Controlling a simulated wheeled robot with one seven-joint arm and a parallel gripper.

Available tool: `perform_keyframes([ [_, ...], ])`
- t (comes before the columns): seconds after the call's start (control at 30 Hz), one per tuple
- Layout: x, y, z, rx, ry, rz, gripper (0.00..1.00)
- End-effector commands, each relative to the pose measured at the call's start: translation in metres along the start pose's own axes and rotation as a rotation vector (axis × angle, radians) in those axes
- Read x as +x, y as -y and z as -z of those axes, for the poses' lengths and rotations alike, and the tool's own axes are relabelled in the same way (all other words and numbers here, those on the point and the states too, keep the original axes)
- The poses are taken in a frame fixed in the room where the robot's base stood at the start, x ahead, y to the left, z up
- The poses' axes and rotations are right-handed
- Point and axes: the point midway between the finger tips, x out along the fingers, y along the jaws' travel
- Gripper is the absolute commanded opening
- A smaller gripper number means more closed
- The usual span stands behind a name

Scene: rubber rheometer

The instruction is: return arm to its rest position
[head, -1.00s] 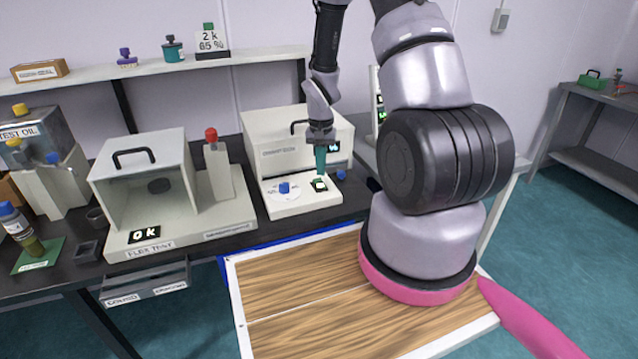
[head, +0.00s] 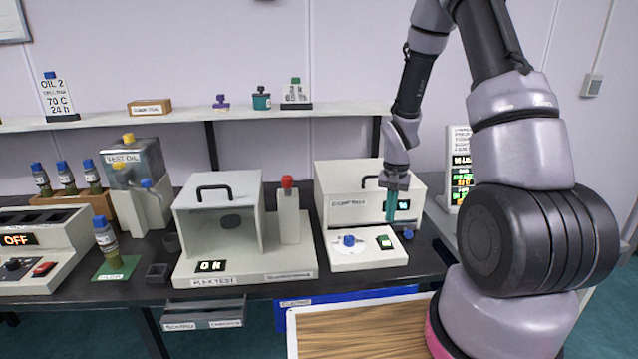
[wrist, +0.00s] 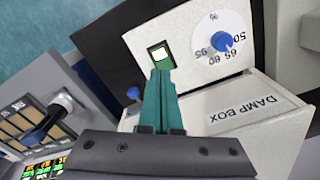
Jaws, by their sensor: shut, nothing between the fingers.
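My gripper (head: 391,217) points down above the front right of the damp box (head: 335,178). Its teal fingers are shut with nothing between them. The wrist view also shows the closed fingertips (wrist: 159,74), just in front of the box's lit green switch (wrist: 160,56). The switch (head: 384,242) sits on the box's white front base, to the right of the blue dial knob (head: 349,240). I cannot tell whether the fingertips touch the base. My arm is bent and reaches from the right side of the head view.
The flex test box (head: 218,230) with a red-topped post (head: 288,183) stands left of the damp box. A wall shelf (head: 170,121) runs behind. A display stand (head: 459,165) is at right. A vial (head: 106,240) and an oil tank (head: 140,170) stand farther left.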

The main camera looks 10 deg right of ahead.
Motion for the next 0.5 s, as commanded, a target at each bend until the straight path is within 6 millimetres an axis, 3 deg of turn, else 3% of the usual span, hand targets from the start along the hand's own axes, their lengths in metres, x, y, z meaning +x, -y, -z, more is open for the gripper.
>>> perform_keyframes([
  [0.17,-0.067,0.003,0.001,-0.008,-0.069,0.037,0.00],
  [0.23,-0.102,0.003,-0.003,-0.014,-0.104,0.058,0.00],
  [0.5,-0.223,-0.005,-0.042,-0.041,-0.227,0.153,0.00],
])
